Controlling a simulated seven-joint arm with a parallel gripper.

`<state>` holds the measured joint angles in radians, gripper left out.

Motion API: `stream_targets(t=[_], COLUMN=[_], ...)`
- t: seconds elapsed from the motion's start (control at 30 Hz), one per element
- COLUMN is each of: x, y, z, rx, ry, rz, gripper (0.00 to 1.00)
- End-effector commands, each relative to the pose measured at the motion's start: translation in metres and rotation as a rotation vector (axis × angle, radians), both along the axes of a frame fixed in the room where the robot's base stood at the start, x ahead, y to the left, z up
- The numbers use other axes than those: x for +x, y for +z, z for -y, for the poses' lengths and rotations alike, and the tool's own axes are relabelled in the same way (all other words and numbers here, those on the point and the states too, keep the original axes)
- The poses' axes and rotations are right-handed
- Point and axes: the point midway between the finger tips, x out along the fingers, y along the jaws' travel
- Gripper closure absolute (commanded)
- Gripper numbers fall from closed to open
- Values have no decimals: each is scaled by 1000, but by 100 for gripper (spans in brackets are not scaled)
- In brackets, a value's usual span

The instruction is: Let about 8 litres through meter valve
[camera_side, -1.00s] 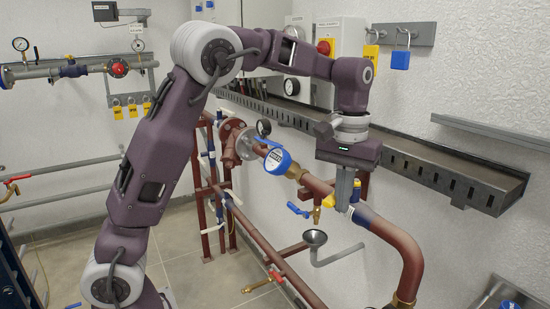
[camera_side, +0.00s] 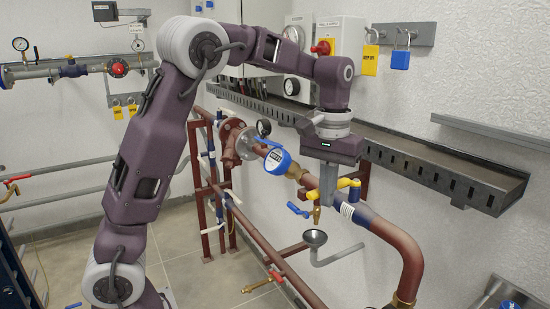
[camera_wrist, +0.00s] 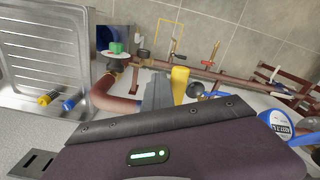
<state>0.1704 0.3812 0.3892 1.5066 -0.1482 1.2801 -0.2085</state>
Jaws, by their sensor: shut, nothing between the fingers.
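The blue water meter (camera_side: 277,160) sits on the red-brown pipe left of my gripper, its white face too small to read. It also shows at the right edge of the wrist view (camera_wrist: 285,127). A yellow valve lever (camera_side: 347,184) stands on the pipe downstream of the meter. My gripper (camera_side: 326,203) points down, shut and empty, with its fingers just left of the lever. In the wrist view the grey fingers (camera_wrist: 158,94) are close beside the yellow lever (camera_wrist: 180,85). I cannot tell whether they touch. The fingers hide part of the pipe.
A small brass tap with a blue lever (camera_side: 297,210) hangs just left of my fingers, above a grey funnel (camera_side: 315,238). A slotted metal tray (camera_side: 440,170) runs along the wall behind. A steel sink (camera_wrist: 45,60) lies left in the wrist view.

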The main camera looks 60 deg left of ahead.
Motion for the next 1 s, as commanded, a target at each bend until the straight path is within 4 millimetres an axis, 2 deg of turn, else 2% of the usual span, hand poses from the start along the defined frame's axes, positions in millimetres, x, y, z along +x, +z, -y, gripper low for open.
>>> stream_targets(t=[0.5, 0.83, 1.0], x=[-3, -2, -2], y=[-1, -1, 0], z=[-10, 5, 6], rx=[2, 1, 1], ry=[2, 0, 1], rz=[-5, -4, -4], gripper=[100, 100, 100])
